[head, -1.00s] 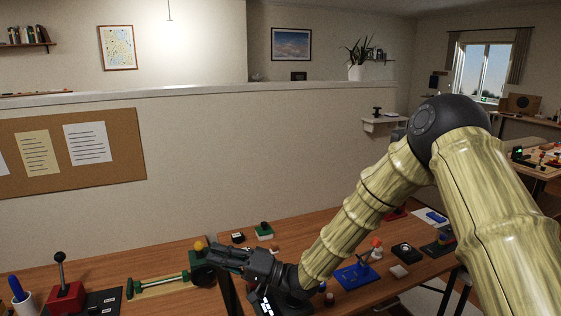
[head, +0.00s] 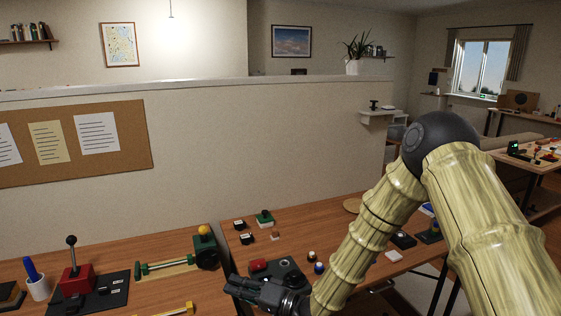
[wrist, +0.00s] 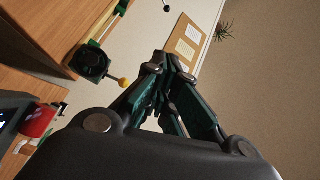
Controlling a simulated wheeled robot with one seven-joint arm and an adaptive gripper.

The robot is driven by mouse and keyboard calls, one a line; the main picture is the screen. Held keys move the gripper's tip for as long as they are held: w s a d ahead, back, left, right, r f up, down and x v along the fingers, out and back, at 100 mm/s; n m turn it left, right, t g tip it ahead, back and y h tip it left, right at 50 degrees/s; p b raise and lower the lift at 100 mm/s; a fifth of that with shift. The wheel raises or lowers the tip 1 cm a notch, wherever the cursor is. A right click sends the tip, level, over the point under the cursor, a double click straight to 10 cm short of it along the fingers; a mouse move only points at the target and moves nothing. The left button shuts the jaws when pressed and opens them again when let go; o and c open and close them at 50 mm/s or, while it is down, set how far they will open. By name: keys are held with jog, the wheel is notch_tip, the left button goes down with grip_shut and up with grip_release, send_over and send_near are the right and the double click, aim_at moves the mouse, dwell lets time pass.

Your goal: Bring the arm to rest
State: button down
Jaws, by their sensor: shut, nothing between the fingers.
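My gripper (head: 232,285) is at the lower middle of the head view, above the front part of the table. My bamboo-patterned arm reaches down to it from the right. In the wrist view the dark green fingers of my gripper (wrist: 165,62) come together at their tips with nothing between them. The gripper appears apart from the objects near it, though its exact height over the table cannot be told.
A red-and-black device (head: 290,268) stands just behind my gripper. A red lever box (head: 76,280) and a green slider with a yellow knob (head: 204,232) stand to the left. A pinboard (head: 110,160) hangs on the wall behind. Open space lies above the tables.

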jog(key=s+d+f+m+h+b, duration=0.1)
jog(key=s+d+f+h, duration=0.2)
jog(key=s+d+f, duration=0.5)
jog(key=s+d+f+h+b, duration=0.1)
jog(key=d+f+h, duration=0.25)
jog(key=f, duration=0.85)
jog(key=s+d+f+m+h+b, duration=0.1)
jog(key=s+d+f+h, duration=0.35)
jog(key=f, duration=0.45)
jog(key=s+d+f+g+h+b, duration=0.1)
jog(key=s+d+f+g+h, duration=0.2)
jog(key=s+d, duration=0.6)
jog(key=s+d+f+n+g+h+b, duration=0.1)
jog(key=s+d+f, duration=0.6)
jog(key=s, duration=0.9)
jog(key=d+g+h+b, duration=0.1)
jog(key=d+g+h, duration=0.1)
jog(key=shift+s+d+f+n+g, duration=0.2)
jog(key=shift+s+d+n+g, duration=0.1)
jog(key=shift+s+g, duration=0.1)
